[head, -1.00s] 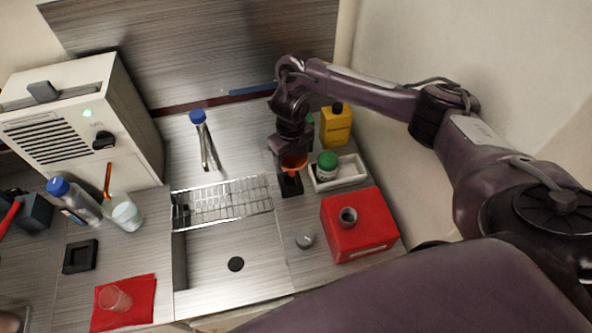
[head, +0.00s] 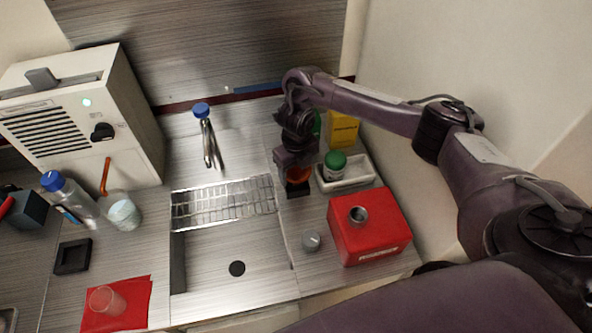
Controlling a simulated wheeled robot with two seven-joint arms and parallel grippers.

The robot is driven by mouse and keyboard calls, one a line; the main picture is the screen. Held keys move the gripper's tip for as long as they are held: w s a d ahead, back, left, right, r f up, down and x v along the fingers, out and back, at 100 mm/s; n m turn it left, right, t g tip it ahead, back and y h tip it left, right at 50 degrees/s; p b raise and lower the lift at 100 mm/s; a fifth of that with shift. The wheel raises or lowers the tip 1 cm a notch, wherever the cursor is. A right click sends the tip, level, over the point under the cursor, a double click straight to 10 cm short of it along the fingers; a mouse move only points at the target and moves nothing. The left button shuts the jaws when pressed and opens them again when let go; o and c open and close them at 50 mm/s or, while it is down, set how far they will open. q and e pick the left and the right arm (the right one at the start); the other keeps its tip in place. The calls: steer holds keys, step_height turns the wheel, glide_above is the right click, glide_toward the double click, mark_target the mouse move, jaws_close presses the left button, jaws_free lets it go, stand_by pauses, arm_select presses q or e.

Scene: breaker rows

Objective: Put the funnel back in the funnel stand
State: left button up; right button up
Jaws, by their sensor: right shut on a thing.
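The orange funnel (head: 298,175) is held in my right gripper (head: 296,165), which is shut on it at the right side of the counter. The gripper hides part of the funnel. A small black block (head: 298,190), which looks like the funnel stand, shows directly below the funnel. The funnel overlaps its top in the picture, and I cannot tell whether the funnel is seated in it or just above it. My left gripper is not in view.
A red can (head: 385,235) stands in front. The sink with a wire rack (head: 222,203) lies left.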

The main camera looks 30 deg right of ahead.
steer(key=o, duration=1)
steer(key=shift+o, duration=0.3)
steer(key=shift+a, duration=0.1)
steer(key=shift+r+p, duration=0.45)
steer(key=shift+r, duration=0.05)
step_height(320, 180, up, 11)
steer(key=p, duration=0.2)
steer(key=shift+r, duration=0.1)
